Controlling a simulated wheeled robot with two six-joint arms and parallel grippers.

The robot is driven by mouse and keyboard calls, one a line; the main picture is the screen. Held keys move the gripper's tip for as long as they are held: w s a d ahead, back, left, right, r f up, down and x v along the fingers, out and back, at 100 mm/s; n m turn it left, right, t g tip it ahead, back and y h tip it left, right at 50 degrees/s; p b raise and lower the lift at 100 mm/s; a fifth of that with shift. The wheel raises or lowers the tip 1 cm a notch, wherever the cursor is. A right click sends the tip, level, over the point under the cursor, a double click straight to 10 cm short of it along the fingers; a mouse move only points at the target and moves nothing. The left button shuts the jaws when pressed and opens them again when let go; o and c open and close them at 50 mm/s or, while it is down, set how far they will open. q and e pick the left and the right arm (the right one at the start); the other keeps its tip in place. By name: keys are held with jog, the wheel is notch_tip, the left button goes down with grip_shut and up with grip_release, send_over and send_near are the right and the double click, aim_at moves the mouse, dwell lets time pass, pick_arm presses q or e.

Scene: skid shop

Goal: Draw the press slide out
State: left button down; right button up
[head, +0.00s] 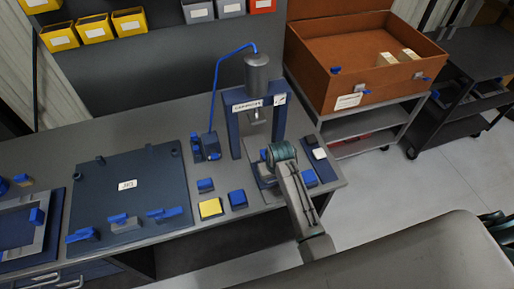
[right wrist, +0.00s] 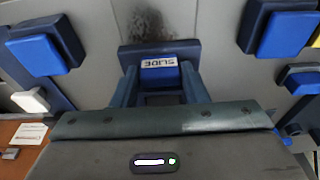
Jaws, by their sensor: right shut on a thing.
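The press (head: 237,130) stands on the bench, a dark blue frame with a grey cylinder on top and a white label on its crossbar. Its slide (right wrist: 159,62) shows in the right wrist view as a blue handle with a white "SLIDE" label, in front of a dark bar. My right gripper (right wrist: 160,78) has its two fingers on either side of this handle and is shut on it. In the head view my right gripper (head: 268,156) is at the front of the press and hides most of the slide. My left gripper is not in view.
Blue buttons and a yellow pad (head: 210,208) lie left of the press front. A dark panel (head: 130,165) with blue clamps covers the bench's middle. An orange crate (head: 318,68) stands on a cart at the right. The floor in front of the cart is clear.

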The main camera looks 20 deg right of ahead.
jog(key=shift+s, duration=2.1)
jog(key=shift+s, duration=0.4)
jog(key=o, duration=0.8)
jog(key=shift+r, duration=2.3)
